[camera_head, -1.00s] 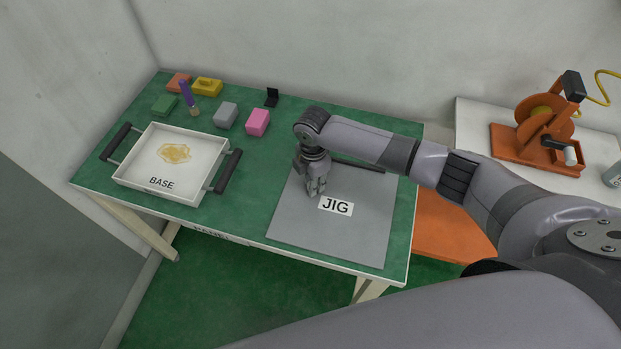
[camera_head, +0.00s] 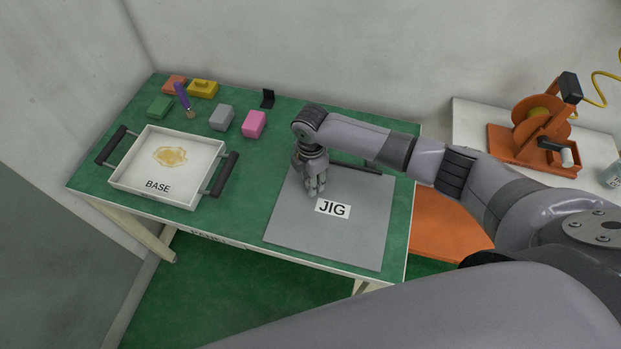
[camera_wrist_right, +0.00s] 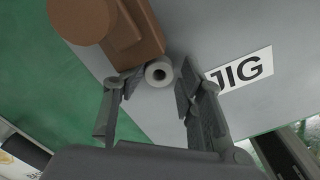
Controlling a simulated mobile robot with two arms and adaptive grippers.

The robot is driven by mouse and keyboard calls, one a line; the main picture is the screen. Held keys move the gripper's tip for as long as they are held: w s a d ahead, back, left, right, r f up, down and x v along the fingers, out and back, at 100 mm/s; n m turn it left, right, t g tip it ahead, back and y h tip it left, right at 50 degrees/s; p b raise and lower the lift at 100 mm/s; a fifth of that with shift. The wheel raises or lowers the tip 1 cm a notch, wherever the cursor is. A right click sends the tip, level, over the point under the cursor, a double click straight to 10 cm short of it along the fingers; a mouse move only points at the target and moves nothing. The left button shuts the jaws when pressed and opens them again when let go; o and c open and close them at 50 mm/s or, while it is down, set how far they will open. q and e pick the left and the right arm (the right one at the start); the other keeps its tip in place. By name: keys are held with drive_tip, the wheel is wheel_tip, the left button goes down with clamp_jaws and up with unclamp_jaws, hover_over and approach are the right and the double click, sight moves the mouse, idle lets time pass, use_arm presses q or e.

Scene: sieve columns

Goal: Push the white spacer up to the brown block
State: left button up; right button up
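The white spacer (camera_wrist_right: 158,73) is a small ring-like cylinder on the grey jig plate (camera_head: 350,235). The brown block (camera_wrist_right: 138,40) is just above it in the right wrist view, very close to the spacer; whether they touch is unclear. My right gripper (camera_head: 316,190) points down at the plate, left of the JIG label. In the right wrist view its fingertips (camera_wrist_right: 161,80) stand on either side of the spacer, close to it; I cannot tell if they press on it. In the head view the hand hides spacer and block. My left gripper is not in view.
A white BASE tray (camera_head: 200,200) with black handles stands on the left of the green table (camera_head: 235,230). Pink (camera_head: 254,124), grey (camera_head: 222,117) and green (camera_head: 160,106) blocks lie behind. A dark bar (camera_head: 357,167) lies at the plate's rear. The front plate is clear.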

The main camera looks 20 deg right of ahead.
drive_tip(key=shift+w+d+r, duration=0.1)
drive_tip(key=shift+w+d, duration=0.25)
drive_tip(key=shift+d, duration=0.05)
wheel_tip(320, 180, up, 12)
drive_tip(key=shift+s+a, duration=0.3)
drive_tip(key=shift+a, duration=0.05)
drive_tip(key=shift+s, duration=0.1)
idle(0.4)
